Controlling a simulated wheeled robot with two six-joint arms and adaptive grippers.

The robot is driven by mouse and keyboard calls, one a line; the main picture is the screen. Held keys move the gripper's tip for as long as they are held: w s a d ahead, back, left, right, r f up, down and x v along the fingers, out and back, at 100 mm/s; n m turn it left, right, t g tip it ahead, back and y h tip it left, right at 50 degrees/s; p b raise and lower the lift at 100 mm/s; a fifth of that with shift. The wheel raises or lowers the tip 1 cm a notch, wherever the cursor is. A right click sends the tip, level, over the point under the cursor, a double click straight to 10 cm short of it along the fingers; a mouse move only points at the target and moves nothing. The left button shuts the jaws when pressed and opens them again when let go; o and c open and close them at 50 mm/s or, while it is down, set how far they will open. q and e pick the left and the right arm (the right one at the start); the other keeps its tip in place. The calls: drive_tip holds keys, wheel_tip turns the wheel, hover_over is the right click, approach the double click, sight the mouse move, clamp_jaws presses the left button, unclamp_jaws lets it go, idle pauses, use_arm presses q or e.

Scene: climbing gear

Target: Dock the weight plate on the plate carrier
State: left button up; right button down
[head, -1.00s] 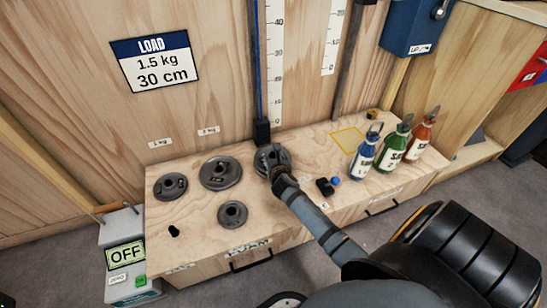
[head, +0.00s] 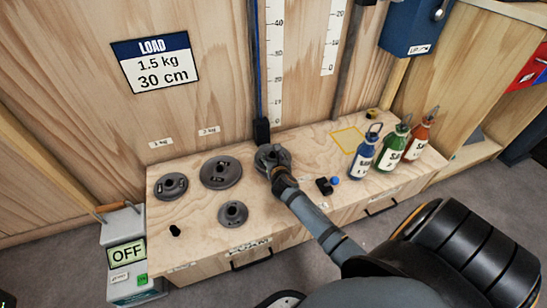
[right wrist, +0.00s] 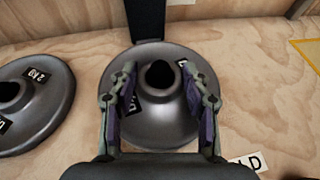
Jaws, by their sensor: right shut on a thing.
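A dark grey weight plate (head: 265,155) with a raised hub and a centre hole is at the back of the wooden bench. My right gripper (head: 274,162) is over it. In the right wrist view the fingers (right wrist: 161,108) straddle the hub of the plate (right wrist: 165,130), shut on it; whether the plate touches the bench I cannot tell. My left gripper is out of view.
Other plates lie on the bench: a large one (head: 221,172), one at left (head: 171,186) and a small one (head: 233,213). Blue (head: 364,155), green (head: 393,147) and red (head: 418,139) bottles stand at right, near a yellow outlined square (head: 347,140). A small black object (head: 324,186) lies nearby.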

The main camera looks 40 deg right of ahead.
drive_tip(key=shift+w+r+p, duration=0.15)
drive_tip(key=shift+r+p, duration=0.15)
drive_tip(key=shift+p, duration=0.15)
drive_tip(key=shift+f+b, duration=0.4)
drive_tip(key=shift+f, duration=0.2)
idle(0.5)
drive_tip(key=c, duration=0.9)
unclamp_jaws()
drive_tip(key=shift+f, duration=0.1)
